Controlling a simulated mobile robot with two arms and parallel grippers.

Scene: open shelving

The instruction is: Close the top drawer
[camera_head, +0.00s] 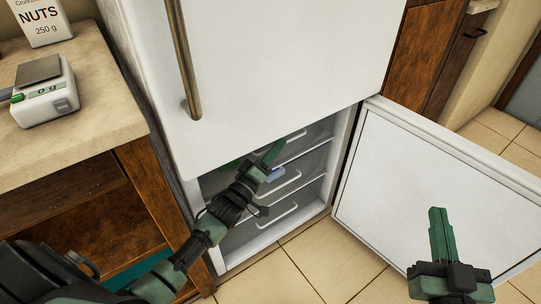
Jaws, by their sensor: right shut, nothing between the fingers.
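The lower compartment of the white fridge (343,150) stands open and holds stacked drawers with pale loop handles. The top drawer (305,146) is partly hidden by my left gripper and the upper fridge door. How far it is pulled out I cannot tell. My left gripper (272,153) is in front of the upper drawers; whether it touches them is unclear, and its fingers overlap from this angle. My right gripper (438,212) is shut and empty, in front of the open lower door's white panel.
The lower fridge door (400,170) swings out to the right. The upper door (270,65) is closed, with a long metal handle (183,60). A counter with a scale (45,102) and a nuts package (40,18) is at left. Tiled floor (320,250) is clear in front.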

